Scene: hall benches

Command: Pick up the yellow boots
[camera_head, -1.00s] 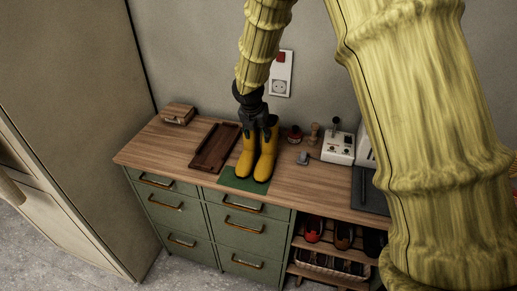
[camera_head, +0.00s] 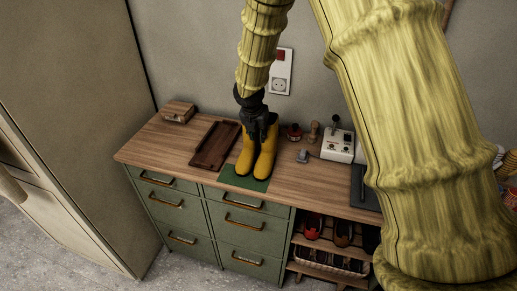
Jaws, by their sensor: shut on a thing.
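The yellow boots (camera_head: 265,165) stand upright side by side on a green mat (camera_head: 233,179) on the bench top. My gripper (camera_head: 259,137) points down at the boots from above and is shut on them around their upper shafts. Its dark fingers cover part of the boot tops, so the exact grip is partly hidden. The boot soles appear to be on or very close to the mat.
A brown tray (camera_head: 215,146) lies just left of the boots, with a small wooden box (camera_head: 178,111) further left. A red-topped jar (camera_head: 294,132), a wooden stamp (camera_head: 313,131) and a white device (camera_head: 338,145) stand to the right. The wall is close behind.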

